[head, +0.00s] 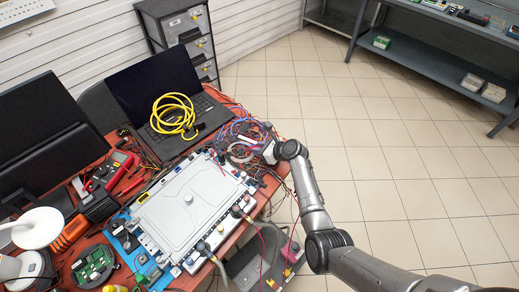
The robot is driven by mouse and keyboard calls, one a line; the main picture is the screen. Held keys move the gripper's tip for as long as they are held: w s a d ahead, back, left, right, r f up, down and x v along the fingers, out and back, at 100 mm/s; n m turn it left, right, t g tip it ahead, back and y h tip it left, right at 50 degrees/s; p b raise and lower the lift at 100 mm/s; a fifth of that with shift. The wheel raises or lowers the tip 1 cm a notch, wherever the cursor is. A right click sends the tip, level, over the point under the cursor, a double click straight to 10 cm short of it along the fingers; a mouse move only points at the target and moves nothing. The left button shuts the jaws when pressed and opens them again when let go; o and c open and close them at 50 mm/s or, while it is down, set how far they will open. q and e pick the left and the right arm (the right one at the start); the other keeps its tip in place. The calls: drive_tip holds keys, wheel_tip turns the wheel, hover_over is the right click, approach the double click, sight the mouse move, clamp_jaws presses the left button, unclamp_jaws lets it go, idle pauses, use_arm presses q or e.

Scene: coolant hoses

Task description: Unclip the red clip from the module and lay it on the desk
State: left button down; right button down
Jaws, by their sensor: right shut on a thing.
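The module (172,215) is a large flat box with a pale grey lid and a round knob in its middle, lying on the desk (262,200). My right arm comes in from the lower right. My right gripper (268,152) is at the far right of the module, near its back right corner and among the cables. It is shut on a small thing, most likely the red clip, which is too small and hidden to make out. I cannot tell whether it still touches the module. My left gripper is not in view.
A laptop (155,85) with a coiled yellow cable (173,115) on it stands behind the module. Tangled coloured wires (243,130) crowd the back right. Tools, a multimeter (118,165) and a green circuit board (93,265) fill the left. Little bare desk shows.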

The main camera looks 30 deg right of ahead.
drive_tip(key=c, duration=0.9)
unclamp_jaws()
drive_tip(key=shift+c, duration=0.2)
drive_tip(key=shift+r, duration=0.1)
drive_tip(key=shift+s+d+r, duration=0.1)
drive_tip(key=shift+s+r, duration=0.05)
drive_tip(key=p+v, duration=0.5)
drive_tip(key=v, duration=0.8)
drive_tip(key=shift+s, duration=0.15)
drive_tip(key=shift+d, duration=0.1)
